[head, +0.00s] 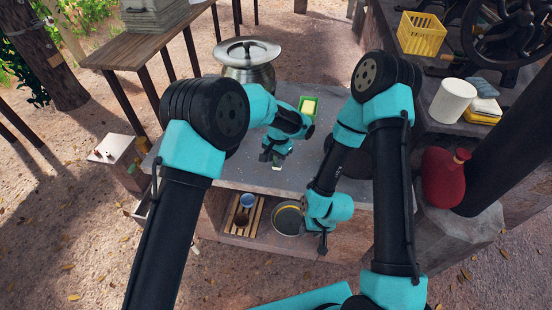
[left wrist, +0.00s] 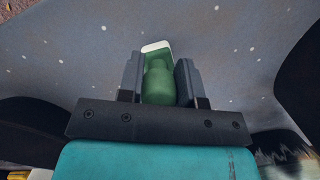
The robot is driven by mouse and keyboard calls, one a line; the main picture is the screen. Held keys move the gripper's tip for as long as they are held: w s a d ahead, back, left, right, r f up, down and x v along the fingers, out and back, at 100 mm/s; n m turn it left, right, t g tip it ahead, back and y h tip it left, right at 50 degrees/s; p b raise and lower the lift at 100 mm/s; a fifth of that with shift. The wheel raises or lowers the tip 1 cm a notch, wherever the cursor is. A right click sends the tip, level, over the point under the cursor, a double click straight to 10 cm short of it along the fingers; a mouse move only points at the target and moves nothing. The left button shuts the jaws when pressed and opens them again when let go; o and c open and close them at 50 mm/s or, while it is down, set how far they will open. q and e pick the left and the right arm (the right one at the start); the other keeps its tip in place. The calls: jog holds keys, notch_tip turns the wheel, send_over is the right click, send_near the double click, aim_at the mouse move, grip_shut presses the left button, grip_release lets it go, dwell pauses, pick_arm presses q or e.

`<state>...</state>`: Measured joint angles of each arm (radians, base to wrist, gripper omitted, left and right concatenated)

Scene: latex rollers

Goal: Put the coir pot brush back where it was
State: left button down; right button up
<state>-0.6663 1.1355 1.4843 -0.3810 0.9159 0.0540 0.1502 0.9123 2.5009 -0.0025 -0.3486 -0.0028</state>
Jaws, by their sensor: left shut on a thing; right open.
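My left gripper (head: 272,157) is shut on a green thing with a rounded, knobbed body and a pale end (left wrist: 160,82). In the left wrist view its fingers stand on both sides of it, over the grey worktop. In the head view only a small green and pale part (head: 277,166) of it shows below the fingers. I cannot tell whether it is the coir pot brush; no bristles show. My right gripper (head: 323,246) is open and empty, in front of the counter beside a round pan (head: 288,219) on the lower shelf.
Below, a slatted wooden rack (head: 236,228) holds a blue cup (head: 247,201). A red jug (head: 444,178) stands right. The worktop's front left is clear.

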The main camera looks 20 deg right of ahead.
pick_arm(q)
jog(key=shift+f, duration=0.1)
jog(key=c, duration=0.8)
grip_release()
jog(key=r, duration=0.4)
jog(key=d+r, duration=0.1)
jog(key=r, duration=0.3)
jog(key=w+r, duration=0.1)
jog(key=r, duration=0.3)
jog(key=shift+d, duration=0.15)
